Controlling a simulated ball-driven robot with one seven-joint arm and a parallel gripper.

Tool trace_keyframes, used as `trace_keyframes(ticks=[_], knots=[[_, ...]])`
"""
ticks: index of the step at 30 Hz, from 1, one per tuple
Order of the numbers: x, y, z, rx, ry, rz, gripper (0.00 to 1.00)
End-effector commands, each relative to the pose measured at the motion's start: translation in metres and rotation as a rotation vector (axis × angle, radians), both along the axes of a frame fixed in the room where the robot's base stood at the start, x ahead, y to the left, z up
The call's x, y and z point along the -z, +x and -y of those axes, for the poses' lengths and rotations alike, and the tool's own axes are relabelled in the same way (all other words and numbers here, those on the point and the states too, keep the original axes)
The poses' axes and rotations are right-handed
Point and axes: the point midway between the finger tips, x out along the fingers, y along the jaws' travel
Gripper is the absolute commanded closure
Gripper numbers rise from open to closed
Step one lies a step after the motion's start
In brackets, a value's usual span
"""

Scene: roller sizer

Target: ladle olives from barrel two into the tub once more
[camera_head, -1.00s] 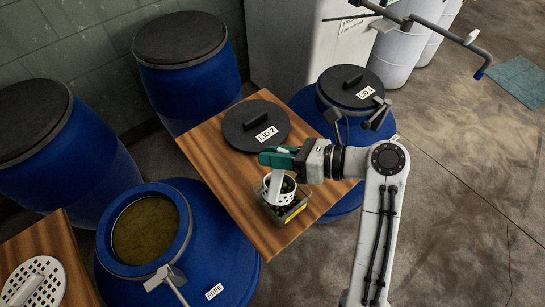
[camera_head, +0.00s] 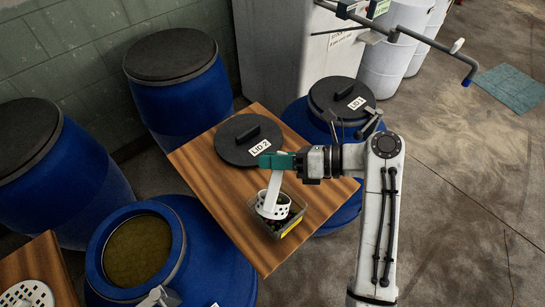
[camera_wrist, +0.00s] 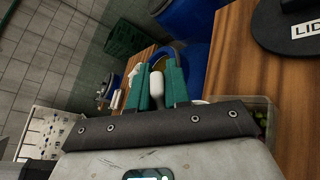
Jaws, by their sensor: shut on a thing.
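My gripper (camera_head: 281,161) is shut on the handle of a white perforated ladle (camera_head: 271,206). The white handle also shows between the green fingers in the wrist view (camera_wrist: 157,85). The ladle's cup is tilted over the clear tub (camera_head: 292,229), which has dark olives in its bottom. Green olives show at the tub's edge in the wrist view (camera_wrist: 261,118). An open blue barrel (camera_head: 211,245) with murky brine (camera_head: 138,250) stands at the lower left. Whether olives remain in the ladle cannot be seen.
The lid marked LID 2 (camera_head: 238,134) lies on the wooden table (camera_head: 225,195) behind the tub. A barrel lid marked LID 1 (camera_head: 334,93) sits behind right. Closed blue barrels (camera_head: 181,100) stand at the left. A white perforated disc (camera_head: 27,296) lies at lower left.

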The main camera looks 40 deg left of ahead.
Motion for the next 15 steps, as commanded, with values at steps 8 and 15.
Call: trace_keyframes(ticks=[8, 15], knots=[[0.004, 0.01, -0.005, -0.001, -0.036, -0.092, 1.0], [0.012, 0.019, -0.008, 0.0, -0.069, -0.172, 1.0]])
